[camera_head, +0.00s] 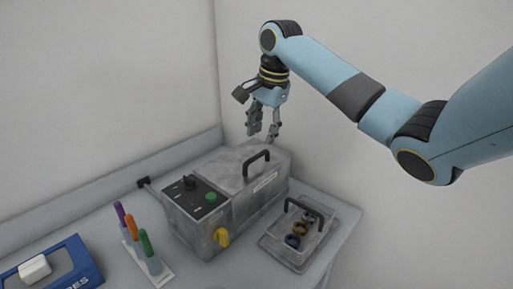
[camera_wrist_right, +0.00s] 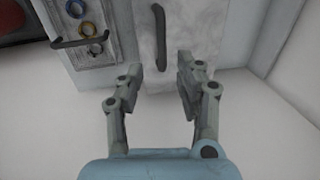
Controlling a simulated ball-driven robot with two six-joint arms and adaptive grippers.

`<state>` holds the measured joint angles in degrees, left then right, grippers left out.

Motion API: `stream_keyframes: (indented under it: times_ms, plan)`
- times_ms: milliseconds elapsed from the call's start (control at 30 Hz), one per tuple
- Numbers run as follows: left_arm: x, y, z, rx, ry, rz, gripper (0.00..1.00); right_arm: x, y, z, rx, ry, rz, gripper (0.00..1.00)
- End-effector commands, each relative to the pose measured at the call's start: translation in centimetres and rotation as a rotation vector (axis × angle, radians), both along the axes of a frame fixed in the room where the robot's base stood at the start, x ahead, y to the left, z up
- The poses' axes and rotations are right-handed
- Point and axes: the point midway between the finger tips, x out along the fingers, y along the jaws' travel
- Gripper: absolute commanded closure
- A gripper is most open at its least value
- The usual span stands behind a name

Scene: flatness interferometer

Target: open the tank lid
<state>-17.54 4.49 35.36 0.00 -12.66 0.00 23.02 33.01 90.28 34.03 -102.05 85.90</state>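The tank is a grey metal box (camera_head: 205,226) on the table, with a control panel holding a black knob and a green button on its left part. Its lid (camera_head: 229,165) is closed on the right part, with a black handle (camera_head: 257,162) standing up on top. The handle also shows in the right wrist view (camera_wrist_right: 159,35), beyond my fingers. My right gripper (camera_head: 263,138) is open and empty, above and behind the lid, fingers pointing down. It does not touch the handle. My left gripper is not in view.
A clear box (camera_head: 299,237) with a black handle and several coloured rings stands right of the tank. A rack (camera_head: 153,266) with purple, orange and green tools stands left, beside a blue tray (camera_head: 88,270). Walls close off the back.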

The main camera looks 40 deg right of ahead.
Motion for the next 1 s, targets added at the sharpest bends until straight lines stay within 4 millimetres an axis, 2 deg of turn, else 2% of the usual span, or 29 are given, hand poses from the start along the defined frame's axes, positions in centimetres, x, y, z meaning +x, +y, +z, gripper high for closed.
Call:
stream_keyframes:
  times_ms: [133, 300, 500, 700, 767, 1000]
  plan:
    - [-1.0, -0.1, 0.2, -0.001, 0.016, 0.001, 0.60, 0.6, 0.2, -3.0, 0.003, 0.002, 0.001, 0.64]
    - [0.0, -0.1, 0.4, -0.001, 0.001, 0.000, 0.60, 1.1, 0.2, -5.4, 0.001, 0.000, 0.001, 0.64]
    - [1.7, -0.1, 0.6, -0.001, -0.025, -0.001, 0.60, 1.3, 0.2, -6.5, -0.001, -0.001, 0.003, 0.64]
    - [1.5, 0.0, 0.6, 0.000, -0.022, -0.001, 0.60, 1.3, 0.2, -6.5, -0.002, -0.001, 0.004, 0.64]
    - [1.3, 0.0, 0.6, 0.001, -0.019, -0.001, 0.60, 1.3, 0.2, -6.5, -0.001, -0.001, 0.003, 0.69]
    - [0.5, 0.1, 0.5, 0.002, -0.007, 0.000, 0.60, 1.3, 0.1, -6.5, -0.001, -0.001, 0.003, 1.00]
